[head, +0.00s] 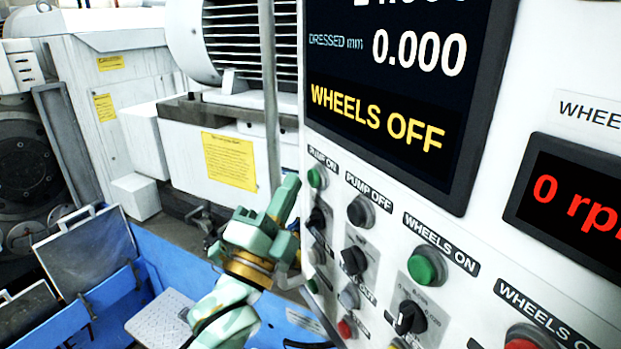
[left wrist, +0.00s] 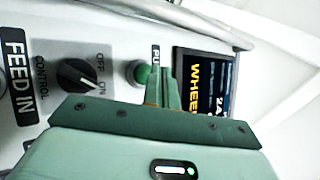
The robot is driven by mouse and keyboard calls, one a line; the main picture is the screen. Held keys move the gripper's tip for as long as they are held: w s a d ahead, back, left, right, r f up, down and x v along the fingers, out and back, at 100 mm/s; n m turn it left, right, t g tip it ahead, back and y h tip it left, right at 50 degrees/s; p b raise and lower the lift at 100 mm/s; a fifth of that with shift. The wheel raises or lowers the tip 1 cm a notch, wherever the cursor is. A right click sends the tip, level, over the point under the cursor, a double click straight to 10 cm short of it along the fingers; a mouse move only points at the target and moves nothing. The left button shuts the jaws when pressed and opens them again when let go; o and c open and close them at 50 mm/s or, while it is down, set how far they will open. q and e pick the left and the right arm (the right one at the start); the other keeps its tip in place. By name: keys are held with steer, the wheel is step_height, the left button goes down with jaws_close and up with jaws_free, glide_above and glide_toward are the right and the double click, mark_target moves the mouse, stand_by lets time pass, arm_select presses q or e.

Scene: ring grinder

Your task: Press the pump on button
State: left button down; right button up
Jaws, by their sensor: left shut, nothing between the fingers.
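The green pump on button (head: 315,177) is at the upper left of the control panel, under its "PUMP ON" label. My left gripper (head: 287,192) is shut and empty, its fingertips pointing up just left of this button in the head view. In the left wrist view, the shut fingers (left wrist: 160,86) stand right beside a green button (left wrist: 140,73) below a partly hidden label starting "PU". I cannot tell whether the fingertips touch the button. My right gripper is not in view.
The black pump off button (head: 360,211) and green wheels on button (head: 427,266) lie to the right. Knobs and other buttons sit lower. A display (head: 400,95) reading "WHEELS OFF" is above. A grey vertical pole (head: 270,95) rises behind my gripper. A blue tray (head: 180,268) is lower left.

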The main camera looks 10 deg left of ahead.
arm_select(q)
steer(key=shift+w+d, duration=0.1)
steer(key=shift+w+d, duration=0.15)
steer(key=shift+d, duration=0.1)
steer(key=shift+w+d, duration=0.3)
steer(key=shift+d, duration=0.1)
stand_by(1.1)
steer(key=shift+s+a, duration=0.1)
steer(key=shift+a, duration=0.05)
steer(key=shift+s+a+p, duration=0.45)
steer(key=shift+a, duration=0.1)
steer(key=shift+a, duration=0.1)
steer(key=shift+s+a+p, duration=0.35)
steer(key=shift+s+a, duration=0.4)
steer(key=shift+a, duration=0.2)
steer(key=shift+s+a+p, duration=0.3)
steer(key=shift+s+a, duration=0.45)
steer(key=shift+a, duration=0.2)
